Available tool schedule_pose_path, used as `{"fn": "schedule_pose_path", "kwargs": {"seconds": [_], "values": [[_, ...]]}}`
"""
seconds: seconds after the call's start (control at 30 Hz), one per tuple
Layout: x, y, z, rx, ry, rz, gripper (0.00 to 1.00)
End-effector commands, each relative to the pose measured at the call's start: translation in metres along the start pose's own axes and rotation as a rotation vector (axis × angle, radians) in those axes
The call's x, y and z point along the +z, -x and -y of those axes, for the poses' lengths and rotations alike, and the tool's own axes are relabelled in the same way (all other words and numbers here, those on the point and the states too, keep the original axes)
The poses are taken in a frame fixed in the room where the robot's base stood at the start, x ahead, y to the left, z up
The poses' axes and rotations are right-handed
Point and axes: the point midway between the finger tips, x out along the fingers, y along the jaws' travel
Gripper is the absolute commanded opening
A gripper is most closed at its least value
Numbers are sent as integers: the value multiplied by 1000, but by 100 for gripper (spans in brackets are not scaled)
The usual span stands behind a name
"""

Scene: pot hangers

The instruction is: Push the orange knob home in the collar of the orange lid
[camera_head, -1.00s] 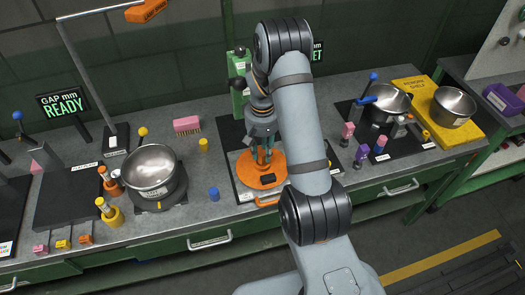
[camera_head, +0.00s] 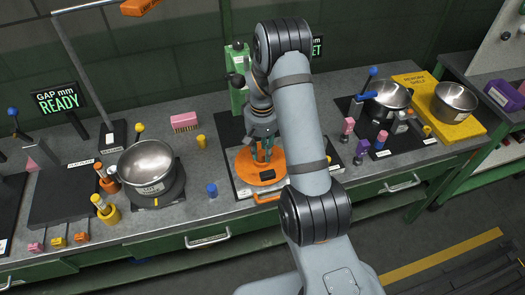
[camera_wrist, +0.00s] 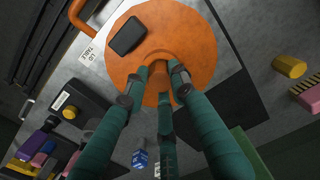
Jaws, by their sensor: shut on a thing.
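The round orange lid (camera_head: 280,172) lies flat on a light plate at the middle of the bench. It also shows in the wrist view (camera_wrist: 195,35), with a raised orange collar (camera_wrist: 160,54) near its middle. My gripper (camera_head: 263,157) points down over the lid, its green fingers closed around the orange knob (camera_wrist: 159,86). In the wrist view the fingertips (camera_wrist: 159,72) are right at the collar. The knob is mostly hidden by the fingers, and I cannot tell how deep it sits. A black block (camera_wrist: 127,35) lies on the lid.
A steel pot (camera_head: 147,165) stands on a dark round base to the left. More pots (camera_head: 388,100) stand to the right, one on a yellow shelf (camera_head: 415,88). A green fixture (camera_head: 237,85) stands behind.

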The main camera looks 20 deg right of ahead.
Motion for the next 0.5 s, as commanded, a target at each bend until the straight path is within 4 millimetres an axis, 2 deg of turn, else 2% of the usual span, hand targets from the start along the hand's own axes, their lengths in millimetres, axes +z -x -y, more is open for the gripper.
{"fn": "schedule_pose_path", "kwargs": {"seconds": [0.03,0.07,0.4,0.5], "values": [[1,-2,2,0,5,3,0],[1,-1,2,0,5,3,26],[1,-1,3,0,6,3,46],[1,-1,3,0,7,3,47]]}}
